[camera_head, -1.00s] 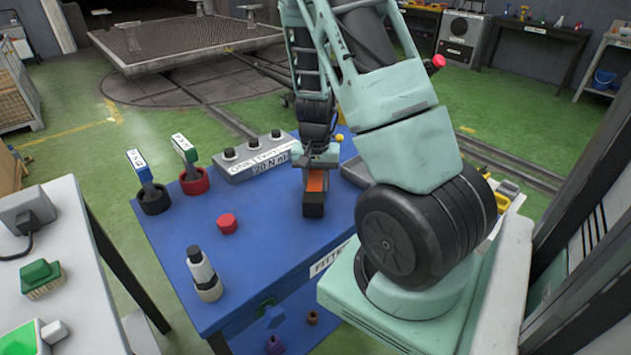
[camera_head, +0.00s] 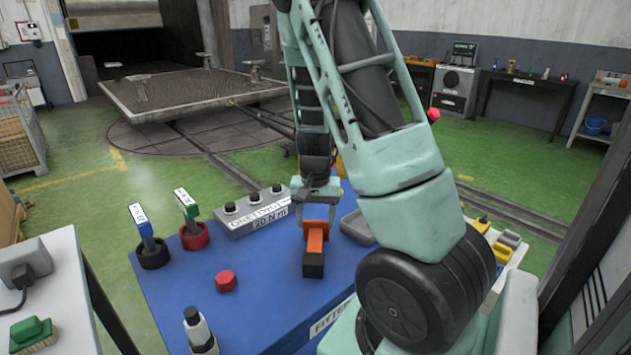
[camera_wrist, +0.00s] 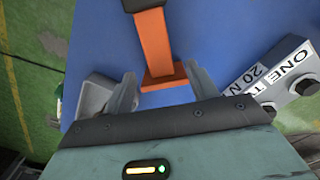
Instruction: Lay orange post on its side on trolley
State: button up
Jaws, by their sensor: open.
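The orange post (camera_head: 316,239) lies on its side on the blue trolley (camera_head: 265,293), its black end toward the head camera. In the wrist view the post (camera_wrist: 154,42) runs up the picture, with its wider orange end plate near the jaws and its dark end cut off by the top edge. My gripper (camera_head: 315,208) is open at the plate end, on the far side of the post. In the wrist view its two fingers (camera_wrist: 162,83) stand apart on either side of the plate, with no grip visible.
A grey socket block (camera_head: 254,211) stands behind left of the post, with blue and green-handled tools in cups beside it. A red knob (camera_head: 225,281) and a white-and-black bottle-like item (camera_head: 199,332) are at front left. A grey tray (camera_head: 357,227) is right.

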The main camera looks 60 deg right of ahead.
notch_tip(320, 180, up, 11)
jog(key=p, duration=0.1)
dwell(0.7)
